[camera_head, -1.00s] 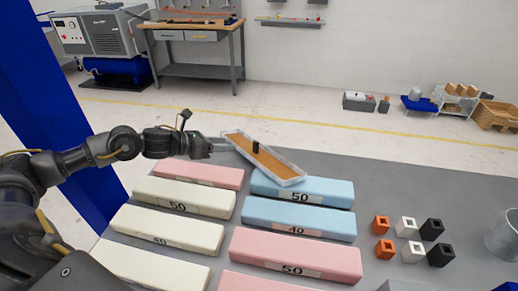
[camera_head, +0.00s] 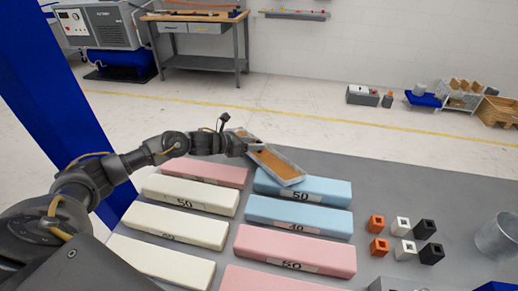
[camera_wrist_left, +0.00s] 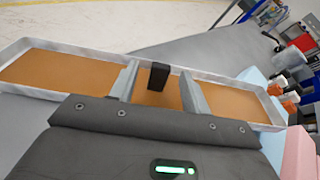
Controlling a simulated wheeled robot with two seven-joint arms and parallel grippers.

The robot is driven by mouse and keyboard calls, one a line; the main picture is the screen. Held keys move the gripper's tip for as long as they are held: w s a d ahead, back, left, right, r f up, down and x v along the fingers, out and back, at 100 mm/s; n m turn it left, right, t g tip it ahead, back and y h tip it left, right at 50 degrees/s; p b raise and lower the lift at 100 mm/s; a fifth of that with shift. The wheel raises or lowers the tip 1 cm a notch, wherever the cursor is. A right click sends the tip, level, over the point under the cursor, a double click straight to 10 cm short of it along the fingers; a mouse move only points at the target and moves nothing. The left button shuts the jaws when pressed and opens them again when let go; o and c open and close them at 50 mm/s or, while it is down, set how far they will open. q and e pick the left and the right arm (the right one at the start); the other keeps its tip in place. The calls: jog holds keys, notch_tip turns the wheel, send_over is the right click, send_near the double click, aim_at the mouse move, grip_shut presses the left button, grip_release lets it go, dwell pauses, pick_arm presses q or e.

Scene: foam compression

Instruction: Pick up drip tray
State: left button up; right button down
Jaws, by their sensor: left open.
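The drip tray (camera_head: 284,170) is a long, shallow grey tray with an orange-brown floor. It lies at the far edge of the table, its near end against the back blue foam block. In the left wrist view the tray (camera_wrist_left: 45,72) stretches across the picture, with a black upright handle (camera_wrist_left: 158,76) at its middle. My left gripper (camera_head: 250,146) is over the middle of the tray and hides the handle in the head view. In the wrist view its two fingers (camera_wrist_left: 160,88) are open, one on each side of the handle, with gaps visible. My right gripper is not in view.
Blue (camera_head: 301,190), pink (camera_head: 295,250) and cream (camera_head: 190,194) foam blocks lie in two columns in front of the tray. Several small orange, white and black square pieces (camera_head: 402,227) and a grey cup (camera_head: 497,236) are at the right. The table's back right is clear.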

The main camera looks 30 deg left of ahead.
pick_arm(q)
grip_shut()
dwell(0.3)
jog(key=shift+r, duration=0.1)
